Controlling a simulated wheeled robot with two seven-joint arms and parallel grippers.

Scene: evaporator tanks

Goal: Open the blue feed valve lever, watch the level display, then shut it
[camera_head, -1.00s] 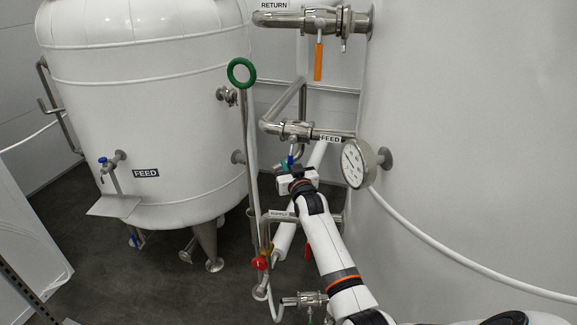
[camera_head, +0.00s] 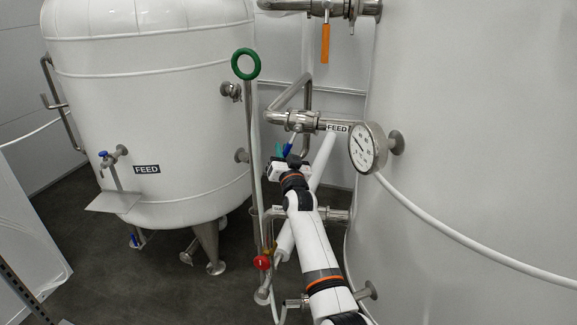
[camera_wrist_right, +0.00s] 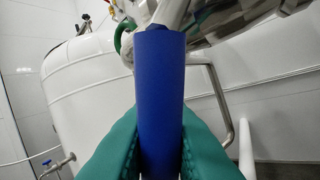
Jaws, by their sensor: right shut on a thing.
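The blue feed valve lever (camera_head: 288,148) hangs below the steel valve on the pipe labelled FEED (camera_head: 337,128), tilted slightly down-left. My right gripper (camera_head: 283,153) is at the lever from below. In the right wrist view, its green fingers (camera_wrist_right: 160,150) are shut on the blue lever (camera_wrist_right: 160,90), one on each side. The lever's root at the valve shows only in part there. A round dial gauge (camera_head: 366,148) sits right of the valve on the large tank; its reading is too small to tell. My left gripper is not in view.
An upright rod with a green ring handle (camera_head: 245,64) stands close left of my right gripper. An orange lever (camera_head: 325,43) hangs above. A red knob (camera_head: 262,263) and lower pipes lie beside my forearm. The feed tank (camera_head: 150,110) stands at left.

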